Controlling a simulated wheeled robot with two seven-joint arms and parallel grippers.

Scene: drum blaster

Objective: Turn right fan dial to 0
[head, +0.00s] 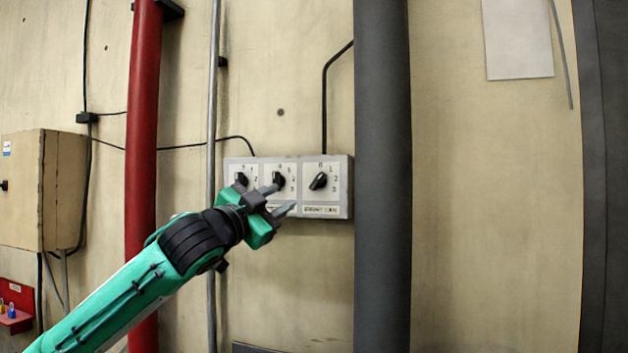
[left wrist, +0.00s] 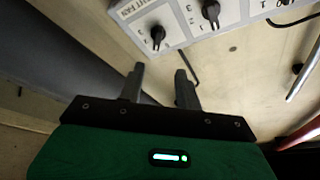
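The grey control panel (head: 342,195) on the wall has three black dials in a row. The right fan dial (head: 318,181) is the one furthest right, marked 0 at the top and 1, 2, 3 down its right side. Its knob is tilted, with the upper end leaning right towards the 1. In the left wrist view this dial (left wrist: 157,36) is at top, beyond the fingers. My left gripper (head: 277,200) is open and empty, in front of the middle dial, left of and lower than the right dial. Its parted fingers (left wrist: 159,82) touch nothing in the wrist view. My right gripper is not in view.
A thick dark pipe (head: 382,180) stands right beside the panel's right edge. A thin grey conduit (head: 212,100) and a red pipe (head: 143,120) run down the wall to the left. A beige box (head: 25,190) hangs at far left. The wall right of the dark pipe is mostly bare.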

